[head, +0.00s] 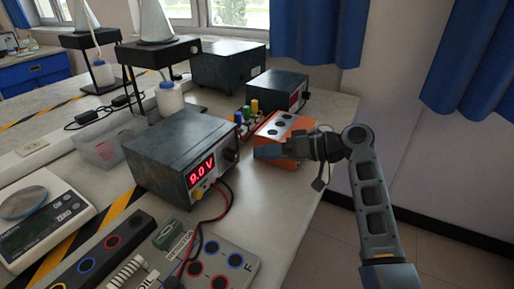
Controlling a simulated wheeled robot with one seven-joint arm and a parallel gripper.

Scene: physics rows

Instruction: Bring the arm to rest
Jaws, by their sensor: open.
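My arm (372,200) rises at the right of the head view and bends at its elbow. My gripper (268,152) points left and is open. It shows in front of an orange box (283,125) with dark round sockets on its top. I cannot tell whether the gripper touches the box. No held thing shows at the fingertips, though the gap between them is hard to see.
A second dark unit (278,91) stands behind. A scale (40,225) and socket panels (212,262) fill the near left. Open floor (335,245) lies right of the bench.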

